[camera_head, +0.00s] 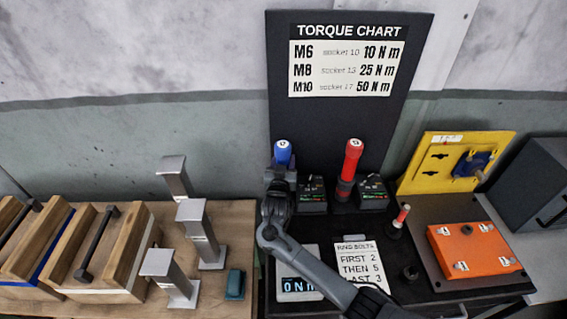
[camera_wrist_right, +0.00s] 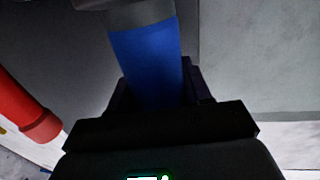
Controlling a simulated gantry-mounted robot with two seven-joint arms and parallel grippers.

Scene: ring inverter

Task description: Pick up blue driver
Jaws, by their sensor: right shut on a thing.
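The blue driver (camera_head: 282,152) stands upright at the back of the black bench, in front of the dark torque chart board. Its blue handle also fills the upper middle of the right wrist view (camera_wrist_right: 148,62). My right gripper (camera_head: 280,178) is shut on the blue driver, around it below its white-capped top. The black fingers hide the driver's lower part, and its tip is not visible. I cannot tell whether it is lifted from its stand. My left gripper is not in view.
A red driver (camera_head: 352,160) stands right of the blue one, with black units (camera_head: 312,194) between and beside them. An orange box (camera_head: 474,250) and a yellow fixture (camera_head: 440,172) are on the right. Grey posts (camera_head: 200,232) and wooden trays (camera_head: 125,250) stand left.

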